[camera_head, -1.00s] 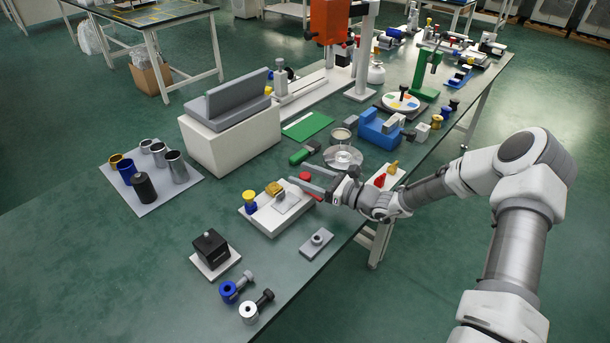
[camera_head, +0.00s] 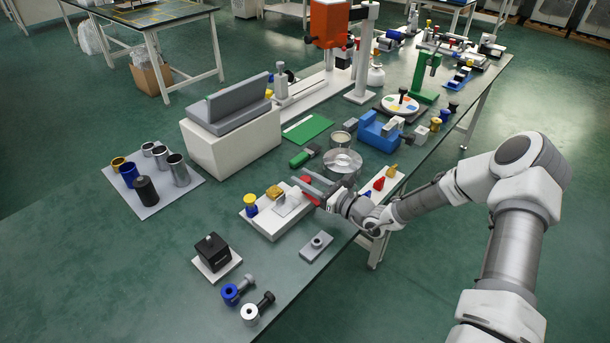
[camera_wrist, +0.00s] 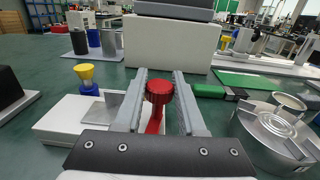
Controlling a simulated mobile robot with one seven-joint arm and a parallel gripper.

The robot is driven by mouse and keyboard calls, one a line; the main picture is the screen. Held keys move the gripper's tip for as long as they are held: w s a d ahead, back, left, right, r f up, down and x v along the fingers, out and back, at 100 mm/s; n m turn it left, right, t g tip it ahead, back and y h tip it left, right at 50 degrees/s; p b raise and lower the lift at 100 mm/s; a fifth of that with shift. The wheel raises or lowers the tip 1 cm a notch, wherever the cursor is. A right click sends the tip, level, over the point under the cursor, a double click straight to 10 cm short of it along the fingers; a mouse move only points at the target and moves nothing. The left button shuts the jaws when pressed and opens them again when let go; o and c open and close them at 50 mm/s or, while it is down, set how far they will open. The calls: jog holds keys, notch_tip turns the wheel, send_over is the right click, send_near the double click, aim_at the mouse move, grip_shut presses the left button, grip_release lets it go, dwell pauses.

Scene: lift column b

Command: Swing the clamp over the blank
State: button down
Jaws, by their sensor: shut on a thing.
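The clamp has a round red knob (camera_wrist: 159,92) and a red arm (camera_wrist: 154,126) below it. In the head view the knob (camera_head: 306,181) is at the right end of the white fixture base (camera_head: 268,223). The grey blank (camera_head: 286,207) sits on the base, left of the red arm, and also shows in the wrist view (camera_wrist: 93,112). The red arm appears beside the blank; its far end is partly hidden by my fingers.
A yellow-topped blue knob (camera_head: 250,204) and a yellow block (camera_head: 274,192) are on the base's left and back. A green-handled tool (camera_head: 302,158) and a round metal fixture (camera_head: 342,163) stand close behind and right. A small grey plate (camera_head: 316,247) lies in front.

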jog(key=m+t+h+p, duration=0.2)
jog(key=h+p, duration=0.1)
jog(key=m+t+h+p, duration=0.2)
jog(key=shift+s+a+r, duration=0.1)
jog(key=shift+a+r, duration=0.05)
jog(key=shift+r, duration=0.15)
jog(key=m+t+h+p, duration=0.1)
jog(key=m+h+p, duration=0.1)
jog(key=h+p, duration=0.1)
jog(key=m+t+h+p, duration=0.1)
jog(key=m+h+p, duration=0.1)
jog(key=h+p, duration=0.1)
jog(key=shift+m+h, duration=0.4)
jog(key=m+h+p, duration=0.1)
jog(key=h, duration=0.1)
jog(key=m+h+p, duration=0.1)
jog(key=m+h, duration=0.1)
jog(key=m+h+p, duration=0.1)
jog(key=h+p, duration=0.1)
jog(key=shift+f+h, duration=0.25)
jog(key=shift+h, duration=0.15)
jog(key=shift+d+m+g+h, duration=0.2)
jog(key=shift+m+g+h, duration=0.6)
jog(key=shift+m+h, duration=1.05)
jog(key=shift+h, duration=0.35)
jog(key=c, duration=0.5)
grip_release()
jog(key=shift+a+p, duration=0.1)
jog(key=shift+p, duration=0.2)
